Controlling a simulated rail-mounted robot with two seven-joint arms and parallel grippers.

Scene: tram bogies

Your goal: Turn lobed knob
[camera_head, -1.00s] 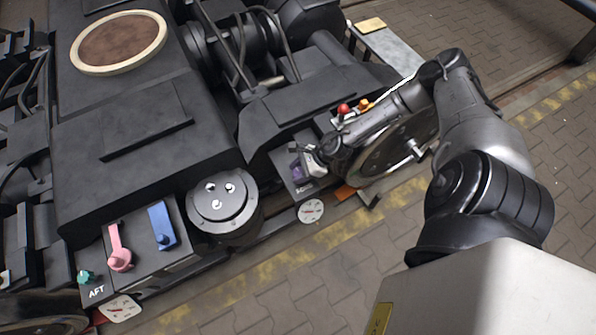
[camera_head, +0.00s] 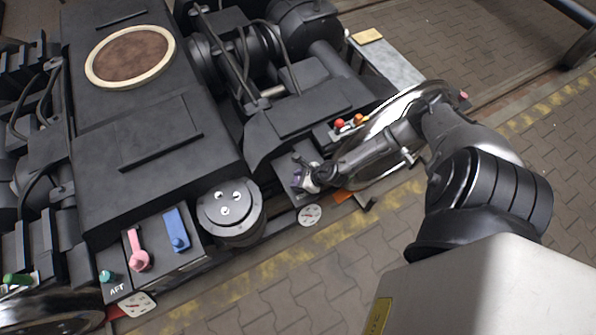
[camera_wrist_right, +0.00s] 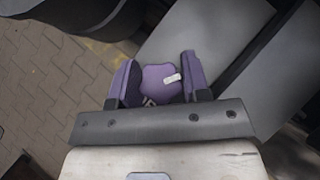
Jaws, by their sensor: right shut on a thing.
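The purple lobed knob (camera_head: 296,180) sits on a dark panel at the side of the bogie, partly hidden by my right gripper. In the right wrist view the knob (camera_wrist_right: 158,84) has rounded lobes and a small white mark on its top, toward the right. My right gripper (camera_head: 305,178) is shut on it, with one finger on each side, and the fingers (camera_wrist_right: 160,80) look purple there. My left gripper is not in view.
A round white dial (camera_head: 310,215) hangs below the panel. At the left, the AFT panel holds a pink lever (camera_head: 137,255), a blue lever (camera_head: 176,230) and a teal knob (camera_head: 107,276).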

